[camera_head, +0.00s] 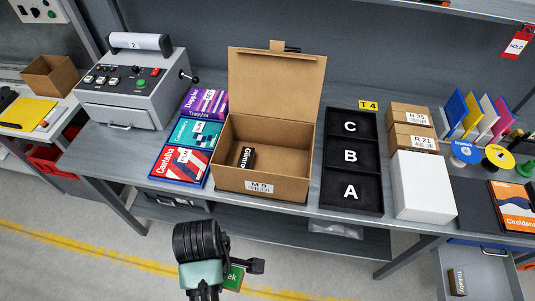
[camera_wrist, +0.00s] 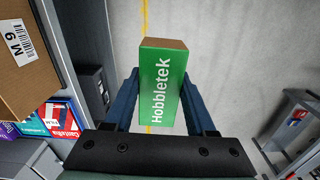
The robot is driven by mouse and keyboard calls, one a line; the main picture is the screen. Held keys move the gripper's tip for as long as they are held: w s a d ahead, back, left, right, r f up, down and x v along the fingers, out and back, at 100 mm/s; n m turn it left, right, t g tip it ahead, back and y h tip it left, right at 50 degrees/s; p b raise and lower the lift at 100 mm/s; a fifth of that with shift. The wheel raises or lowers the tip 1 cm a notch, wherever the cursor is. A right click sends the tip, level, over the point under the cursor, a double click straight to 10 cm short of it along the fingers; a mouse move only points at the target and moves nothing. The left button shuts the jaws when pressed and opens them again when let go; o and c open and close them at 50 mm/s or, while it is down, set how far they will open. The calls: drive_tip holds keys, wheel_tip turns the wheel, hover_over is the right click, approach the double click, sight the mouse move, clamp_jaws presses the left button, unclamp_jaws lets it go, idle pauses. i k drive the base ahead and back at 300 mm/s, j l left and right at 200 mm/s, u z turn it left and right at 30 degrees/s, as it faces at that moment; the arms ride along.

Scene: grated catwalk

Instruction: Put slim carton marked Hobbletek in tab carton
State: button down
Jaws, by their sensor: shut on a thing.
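The slim carton marked Hobbletek (camera_wrist: 160,90) is green with a brown end. My gripper (camera_wrist: 160,76) is shut on it, with one blue finger on each side. In the head view the carton (camera_head: 233,279) is mostly hidden behind my gripper, in front of the bench and over the floor. The tab carton (camera_head: 262,187) is an open brown cardboard box labelled M 9, on the bench beyond my gripper. Its tabbed lid stands up at the back. A small dark carton (camera_head: 246,158) lies inside it at the left. Part of the tab carton shows at upper left in the wrist view (camera_wrist: 30,70).
Several flat boxes (camera_head: 181,165) stand left of the tab carton. A black tray (camera_head: 350,173) marked A, B, C is at its right, then a white box (camera_head: 424,186). A grey machine (camera_head: 135,84) is at left. The tab carton's right half is free inside.

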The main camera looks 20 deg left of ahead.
sight(285, 172)
drive_tip(key=i, duration=1.4)
